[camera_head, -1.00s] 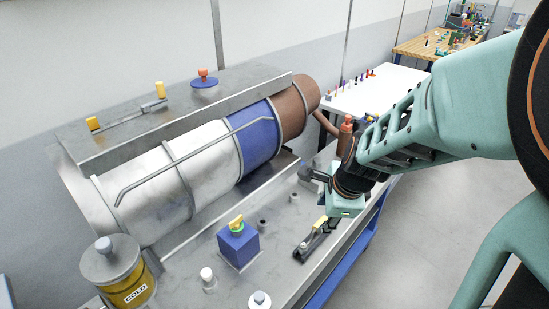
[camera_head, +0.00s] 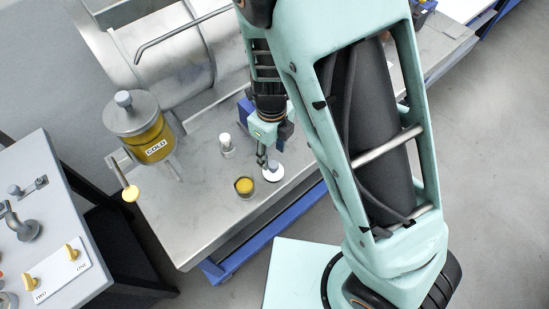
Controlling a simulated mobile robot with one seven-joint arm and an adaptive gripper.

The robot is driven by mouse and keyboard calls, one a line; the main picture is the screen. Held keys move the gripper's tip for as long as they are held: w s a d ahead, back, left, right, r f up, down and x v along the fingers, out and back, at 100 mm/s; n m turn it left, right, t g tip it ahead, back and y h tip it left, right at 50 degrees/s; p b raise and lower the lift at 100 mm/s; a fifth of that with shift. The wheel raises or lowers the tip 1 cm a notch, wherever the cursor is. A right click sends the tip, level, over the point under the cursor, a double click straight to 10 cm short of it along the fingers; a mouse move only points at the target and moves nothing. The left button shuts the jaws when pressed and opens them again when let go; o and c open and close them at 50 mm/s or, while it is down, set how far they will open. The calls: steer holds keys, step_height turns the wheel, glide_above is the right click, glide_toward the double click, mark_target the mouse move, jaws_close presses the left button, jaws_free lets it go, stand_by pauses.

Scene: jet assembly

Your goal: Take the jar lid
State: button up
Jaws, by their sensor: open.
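A small white disc-shaped lid with a grey knob (camera_head: 276,175) lies on the metal bench top near its front edge. An open jar with yellow contents (camera_head: 245,187) stands just left of it. My gripper (camera_head: 263,159) points down at the lid's upper left edge, with its fingers close to the knob. The fingers are open; I cannot tell whether they touch the lid. A larger grey lid with a knob (camera_head: 131,117) sits on the yellow container marked COLD (camera_head: 152,142) at the left.
A small white-capped piece (camera_head: 226,145) stands left of my gripper. A blue block (camera_head: 245,107) is partly hidden behind my arm. A large metal cylinder (camera_head: 170,45) lies behind. The bench top's front left is clear.

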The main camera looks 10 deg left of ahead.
mark_target(274, 164)
steer(key=f, duration=0.5)
steer(key=shift+s+d+f+b, duration=0.2)
steer(key=shift+f+b, duration=0.1)
steer(key=shift+b, duration=0.05)
steer(key=shift+c, duration=0.2)
jaws_close()
steer(key=shift+r, duration=0.35)
